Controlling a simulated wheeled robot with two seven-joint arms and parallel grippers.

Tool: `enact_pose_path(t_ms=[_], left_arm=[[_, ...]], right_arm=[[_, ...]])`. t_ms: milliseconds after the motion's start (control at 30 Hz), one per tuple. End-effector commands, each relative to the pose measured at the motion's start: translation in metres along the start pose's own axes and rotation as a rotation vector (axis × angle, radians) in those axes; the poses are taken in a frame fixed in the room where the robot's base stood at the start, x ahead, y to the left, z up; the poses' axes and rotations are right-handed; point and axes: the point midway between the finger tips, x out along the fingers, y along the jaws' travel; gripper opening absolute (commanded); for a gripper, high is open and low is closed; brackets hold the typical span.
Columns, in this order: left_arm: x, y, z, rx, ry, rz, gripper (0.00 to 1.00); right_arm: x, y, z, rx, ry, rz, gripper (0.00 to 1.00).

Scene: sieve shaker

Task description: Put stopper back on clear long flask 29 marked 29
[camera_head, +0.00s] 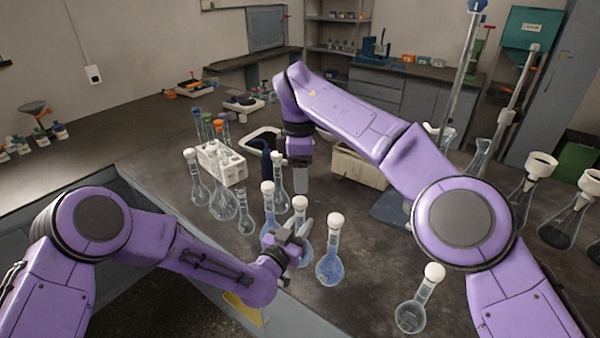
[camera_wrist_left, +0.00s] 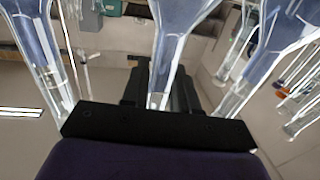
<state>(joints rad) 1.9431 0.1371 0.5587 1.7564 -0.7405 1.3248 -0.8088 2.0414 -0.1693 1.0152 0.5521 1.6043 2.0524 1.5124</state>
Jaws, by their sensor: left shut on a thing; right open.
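Several clear long-necked flasks stand on the dark bench, most with white stoppers; no number is readable, so I cannot tell which is flask 29. My left gripper (camera_head: 290,242) is shut on the neck of a flask in the middle group. In the left wrist view that flask (camera_wrist_left: 182,28) runs down between the dark fingers (camera_wrist_left: 158,88). A white stopper (camera_head: 299,202) shows just behind my left gripper. My right gripper (camera_head: 302,185) is open, pointing down behind the group; whether anything is between its fingers is unclear. An unstoppered flask (camera_head: 246,217) stands to the left.
Stoppered flasks stand close by: one at the right (camera_head: 330,262), one at the front right (camera_head: 410,314) and one at the left (camera_head: 198,188). A white tube rack (camera_head: 232,170) stands behind. A beige bin (camera_head: 358,168) lies beyond my right gripper.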

Motion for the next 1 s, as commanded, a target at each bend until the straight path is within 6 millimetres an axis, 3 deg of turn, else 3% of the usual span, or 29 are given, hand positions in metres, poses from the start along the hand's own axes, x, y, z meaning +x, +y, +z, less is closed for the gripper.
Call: enact_pose_path(t_ms=[400,600,800,1000], left_arm=[[-0.0006,0.0002,0.0016,0.0,-0.003,0.001,0.0],[-0.0005,0.0002,0.0015,0.0,-0.003,0.001,0.0],[-0.0005,0.0002,0.0015,0.0,-0.003,0.001,0.0],[-0.0004,0.0002,0.0014,0.0,-0.003,0.001,0.0]], right_arm=[[-0.0024,-0.0009,-0.0004,-1.276,0.024,-0.002,0.56],[-0.0027,-0.0022,-0.002,-1.822,0.044,0.011,0.56],[-0.0027,-0.0025,-0.0023,-2.097,0.048,0.019,0.56],[-0.0027,-0.0025,-0.0022,-2.134,0.048,0.02,0.56]])
